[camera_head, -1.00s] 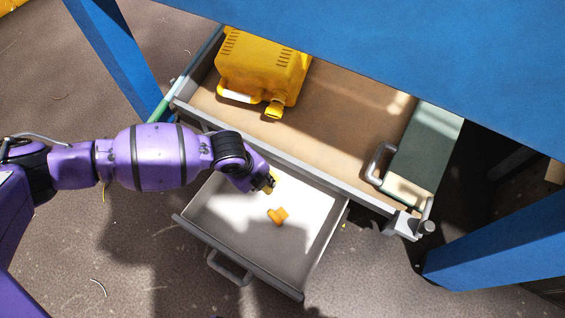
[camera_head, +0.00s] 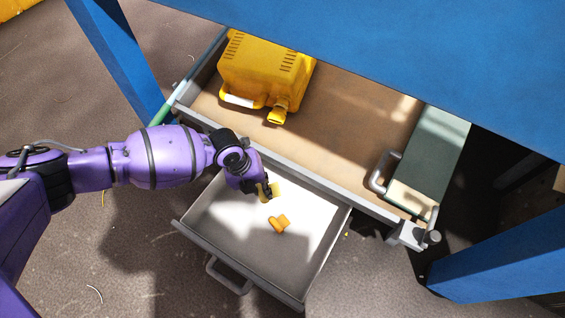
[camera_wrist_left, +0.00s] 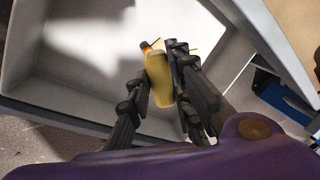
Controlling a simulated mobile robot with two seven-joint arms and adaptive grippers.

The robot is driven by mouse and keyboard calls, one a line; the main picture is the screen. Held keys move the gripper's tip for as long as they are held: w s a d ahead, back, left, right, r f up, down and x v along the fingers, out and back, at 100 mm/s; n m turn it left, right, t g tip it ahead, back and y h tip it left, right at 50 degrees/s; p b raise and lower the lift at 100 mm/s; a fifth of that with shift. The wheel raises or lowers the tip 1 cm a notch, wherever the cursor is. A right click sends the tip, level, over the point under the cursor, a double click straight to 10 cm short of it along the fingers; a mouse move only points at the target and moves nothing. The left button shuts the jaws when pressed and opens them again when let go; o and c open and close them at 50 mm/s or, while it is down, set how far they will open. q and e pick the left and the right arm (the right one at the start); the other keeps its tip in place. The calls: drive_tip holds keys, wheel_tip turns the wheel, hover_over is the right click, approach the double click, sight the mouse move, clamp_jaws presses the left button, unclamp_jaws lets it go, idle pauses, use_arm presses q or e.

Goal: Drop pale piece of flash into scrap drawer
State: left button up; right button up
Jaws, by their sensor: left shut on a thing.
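The pale piece of flash (camera_head: 262,192) is a yellowish strip in my left gripper (camera_head: 268,190), above the scrap drawer (camera_head: 235,238). The drawer is a light grey open tray, pulled out at the front. The left wrist view shows the flash piece (camera_wrist_left: 160,80) between my left fingers (camera_wrist_left: 160,95), which are shut on it, with the pale drawer floor (camera_wrist_left: 90,75) beyond. An orange piece (camera_head: 279,224) lies on the drawer floor near the gripper; it is mostly hidden behind the flash in the wrist view. My right gripper is not in view.
Blue bench legs (camera_head: 120,65) stand either side. The scrap drawer's front half is clear.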

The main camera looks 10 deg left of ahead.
sight(261, 193)
use_arm(q)
wheel_tip(261, 193, down, 4)
drive_tip(key=shift+r+b, duration=0.15)
drive_tip(key=shift+b, duration=0.7)
drive_tip(key=shift+f, duration=0.3)
drive_tip(key=shift+r, duration=0.1)
drive_tip(key=o, duration=0.6)
drive_tip(key=shift+c, duration=0.2)
drive_tip(key=o, duration=0.5)
drive_tip(key=shift+c, duration=0.2)
drive_tip(key=v, duration=1.2)
